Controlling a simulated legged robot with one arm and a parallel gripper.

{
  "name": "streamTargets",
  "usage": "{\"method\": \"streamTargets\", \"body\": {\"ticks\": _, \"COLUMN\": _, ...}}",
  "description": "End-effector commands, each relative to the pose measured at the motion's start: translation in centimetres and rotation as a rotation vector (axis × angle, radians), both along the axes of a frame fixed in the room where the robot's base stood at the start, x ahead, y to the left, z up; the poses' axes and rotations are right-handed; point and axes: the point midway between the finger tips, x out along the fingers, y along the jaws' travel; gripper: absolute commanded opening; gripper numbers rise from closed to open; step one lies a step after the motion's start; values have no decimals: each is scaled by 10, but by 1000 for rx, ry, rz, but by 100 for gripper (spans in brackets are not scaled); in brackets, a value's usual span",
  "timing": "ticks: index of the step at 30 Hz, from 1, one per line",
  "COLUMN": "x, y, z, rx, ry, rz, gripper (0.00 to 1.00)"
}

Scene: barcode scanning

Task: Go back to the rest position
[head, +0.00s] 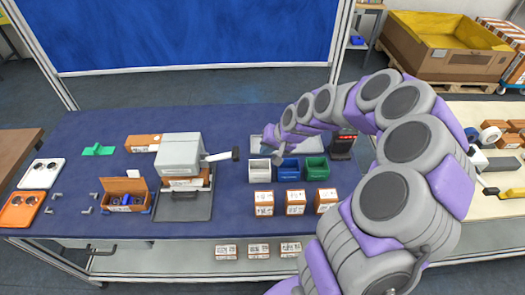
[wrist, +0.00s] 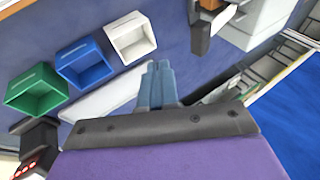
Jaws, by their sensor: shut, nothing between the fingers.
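My gripper (wrist: 157,82) shows in the wrist view with its two blue-grey fingers pressed together and nothing between them. In the head view my gripper (head: 279,157) hangs over the back middle of the blue table, behind the white bin and blue bin. My arm arches in from the right front. A white bin (head: 259,171), a blue bin (head: 288,175) and a green bin (head: 316,169) stand in a row. They also show at the upper left of the wrist view, apart from the fingers.
A grey box-shaped machine (head: 180,153) with a dark-ended handle (head: 222,156) stands left of the bins. A dark scanner-like device (head: 342,146) stands right of them. Several small labelled boxes (head: 295,202) line the front. A blue panel (head: 190,32) stands behind the table.

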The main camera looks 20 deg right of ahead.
Motion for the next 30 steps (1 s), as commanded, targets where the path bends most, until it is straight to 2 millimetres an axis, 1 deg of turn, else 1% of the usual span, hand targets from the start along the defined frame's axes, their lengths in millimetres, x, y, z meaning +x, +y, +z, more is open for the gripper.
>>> {"method": "streamTargets", "body": {"ticks": 13, "x": 0, "y": -1, "z": 1, "rx": -1, "ry": -3, "rz": -1, "gripper": 0}}
{"method": "streamTargets", "body": {"ticks": 17, "x": -7, "y": 9, "z": 10, "rx": -11, "ry": 3, "rz": 32, "gripper": 0}}
{"method": "streamTargets", "body": {"ticks": 20, "x": -26, "y": 29, "z": 26, "rx": -36, "ry": 25, "rz": 98, "gripper": 0}}
{"method": "streamTargets", "body": {"ticks": 23, "x": -58, "y": 54, "z": 45, "rx": -76, "ry": 65, "rz": 189, "gripper": 0}}
{"method": "streamTargets", "body": {"ticks": 24, "x": -74, "y": 62, "z": 51, "rx": -96, "ry": 87, "rz": 226, "gripper": 0}}
{"method": "streamTargets", "body": {"ticks": 26, "x": -97, "y": 72, "z": 60, "rx": -127, "ry": 116, "rz": 271, "gripper": 0}}
{"method": "streamTargets", "body": {"ticks": 27, "x": -113, "y": 78, "z": 65, "rx": -146, "ry": 137, "rz": 300, "gripper": 0}}
{"method": "streamTargets", "body": {"ticks": 29, "x": -137, "y": 84, "z": 72, "rx": -178, "ry": 171, "rz": 340, "gripper": 0}}
{"method": "streamTargets", "body": {"ticks": 30, "x": -154, "y": 88, "z": 75, "rx": -197, "ry": 196, "rz": 361, "gripper": 0}}
